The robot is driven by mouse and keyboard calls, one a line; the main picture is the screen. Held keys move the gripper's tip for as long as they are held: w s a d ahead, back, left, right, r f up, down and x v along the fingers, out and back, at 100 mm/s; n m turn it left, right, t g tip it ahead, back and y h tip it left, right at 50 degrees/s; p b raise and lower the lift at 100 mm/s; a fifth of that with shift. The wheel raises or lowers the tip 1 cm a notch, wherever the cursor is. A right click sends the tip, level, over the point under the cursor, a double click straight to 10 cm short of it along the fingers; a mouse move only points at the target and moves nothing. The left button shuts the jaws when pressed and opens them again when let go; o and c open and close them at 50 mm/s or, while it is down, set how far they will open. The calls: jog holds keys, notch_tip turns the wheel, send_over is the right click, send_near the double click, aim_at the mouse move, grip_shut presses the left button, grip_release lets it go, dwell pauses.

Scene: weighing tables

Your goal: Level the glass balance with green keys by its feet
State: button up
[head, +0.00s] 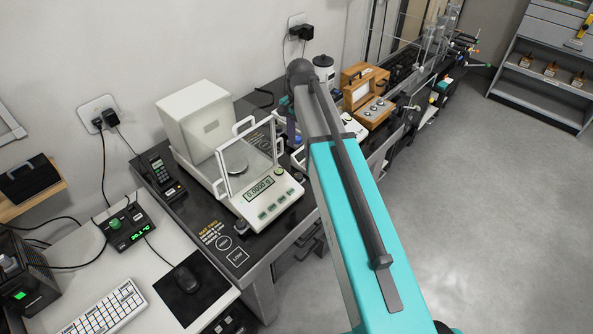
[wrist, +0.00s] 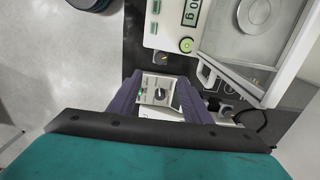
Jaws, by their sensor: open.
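The glass balance with green keys (head: 267,203) stands on the dark table in the head view. Its display reads 0.0000 g, and its glass chamber holds a round pan. A front foot (head: 242,227) shows at its near corner. In the wrist view a corner of the balance (wrist: 163,32) shows, with a round green level bubble (wrist: 186,44) and a dark foot knob (wrist: 160,57) beside its edge. My gripper (wrist: 160,78) is open and empty, its purple fingers pointing toward that knob and apart from it. In the head view my arm hides most of the gripper.
A small white device with a dial (wrist: 157,92) shows between my fingers, farther below. A wooden-cased instrument (head: 368,97) stands beyond my arm. A handset (head: 160,172) lies left of the balance. A keyboard (head: 103,310) and mouse (head: 186,278) are on the near desk. Open floor lies right.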

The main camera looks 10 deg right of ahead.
aim_at(299, 175)
jog(key=shift+a+f, duration=0.1)
jog(key=shift+f, duration=0.1)
jog(key=shift+f+p, duration=2.45)
jog(key=shift+f, duration=4.3)
jog(key=c, duration=1.1)
jog(key=shift+f+n+b, duration=0.1)
jog(key=shift+n+b, duration=0.2)
jog(key=shift+b, duration=0.15)
jog(key=shift+o, duration=0.2)
jog(key=shift+n, duration=0.3)
jog(key=o, duration=1.1)
jog(key=shift+c, duration=0.2)
